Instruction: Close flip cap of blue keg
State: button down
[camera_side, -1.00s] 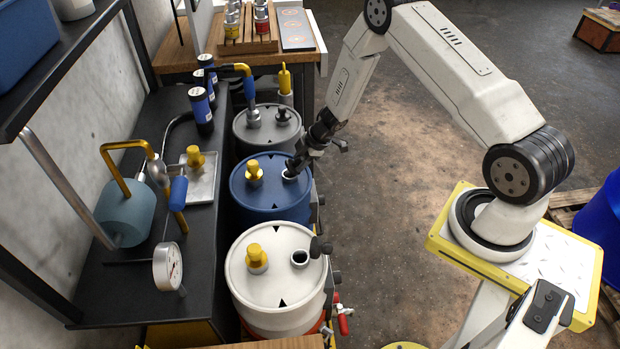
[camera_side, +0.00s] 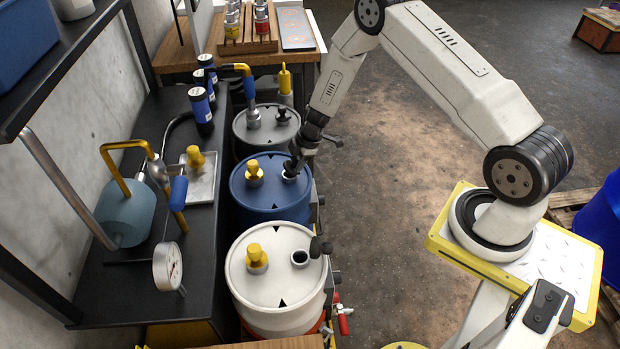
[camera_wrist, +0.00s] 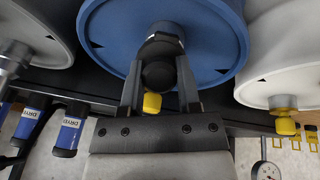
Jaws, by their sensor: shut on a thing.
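The blue keg (camera_side: 265,203) stands between the grey and white kegs, with a yellow fitting (camera_side: 254,173) on its lid. My gripper (camera_side: 293,163) is right above that opening. In the wrist view, my gripper (camera_wrist: 160,80) is shut with its two fingers on either side of a dark round flip cap (camera_wrist: 159,75). The cap is at the blue keg's (camera_wrist: 115,40) opening; whether it is seated cannot be told, as the fingers hide part of it.
The white keg (camera_side: 262,295) in front has an open hole and a dark cap standing beside it. The grey keg (camera_side: 258,138) with a tap stands behind. A black bench (camera_side: 130,285) with a gauge (camera_side: 168,267) lies left.

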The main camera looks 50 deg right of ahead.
dwell(0.4)
jog(key=shift+c, duration=1.6)
grip_release()
jog(key=shift+r, duration=0.1)
jog(key=v, duration=0.7)
jog(key=shift+r, duration=0.3)
jog(key=shift+s, duration=0.1)
